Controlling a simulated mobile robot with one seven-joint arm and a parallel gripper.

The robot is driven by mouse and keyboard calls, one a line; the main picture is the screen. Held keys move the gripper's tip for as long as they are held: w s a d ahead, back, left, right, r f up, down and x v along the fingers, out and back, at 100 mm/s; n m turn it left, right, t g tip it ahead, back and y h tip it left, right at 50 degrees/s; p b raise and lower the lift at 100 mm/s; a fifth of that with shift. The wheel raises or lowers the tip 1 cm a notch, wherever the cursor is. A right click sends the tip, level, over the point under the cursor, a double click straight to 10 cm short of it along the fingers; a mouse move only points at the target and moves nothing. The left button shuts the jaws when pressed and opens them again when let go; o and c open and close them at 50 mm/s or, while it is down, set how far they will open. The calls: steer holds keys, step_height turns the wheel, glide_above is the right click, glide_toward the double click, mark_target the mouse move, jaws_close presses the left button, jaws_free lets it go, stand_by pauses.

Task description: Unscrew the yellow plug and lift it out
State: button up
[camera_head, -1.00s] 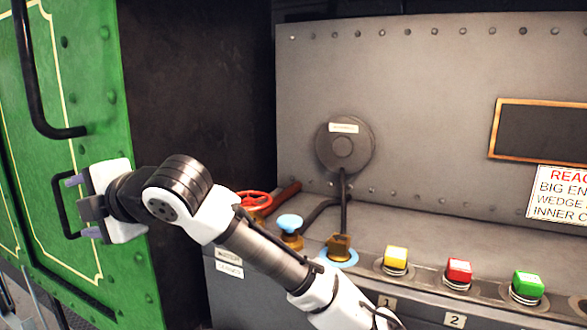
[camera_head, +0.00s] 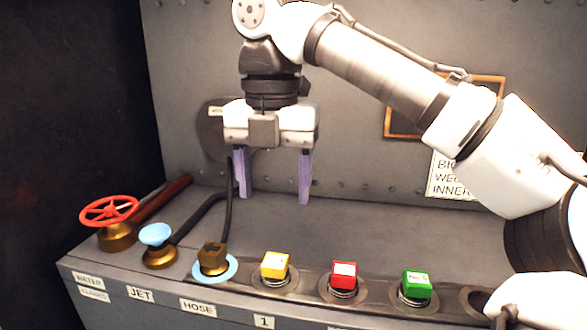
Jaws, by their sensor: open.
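The yellow plug (camera_head: 275,266) is a small block with a pale label on top. It sits upright in its round seat on the grey console, above the label "1". My gripper (camera_head: 273,190) points straight down with its two purple fingers spread wide. It is empty and appears above and apart from the yellow plug. How far it stands behind or in front of the plug I cannot tell. The plug's threads are mostly hidden in the seat.
A red plug (camera_head: 344,275) and a green plug (camera_head: 416,284) stand to the right. To the left are a brass hose fitting (camera_head: 212,258) on a blue ring, a blue knob (camera_head: 156,235) and a red handwheel (camera_head: 109,211). A black cable rises behind the fitting.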

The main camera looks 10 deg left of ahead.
mark_target(275, 260)
step_height(275, 260, down, 14)
steer(key=shift+s+r+b, duration=0.15)
steer(key=shift+b, duration=0.7)
steer(key=shift+c, duration=0.3)
steer(key=c, duration=1.3)
steer(key=shift+r+p, duration=0.15)
steer(key=shift+p, duration=0.15)
steer(key=shift+n, duration=0.3)
steer(key=shift+n+p, duration=1.4)
steer(key=shift+p, duration=0.5)
steer(key=shift+n, duration=0.3)
steer(key=shift+n+p, duration=0.3)
steer(key=shift+p, duration=0.25)
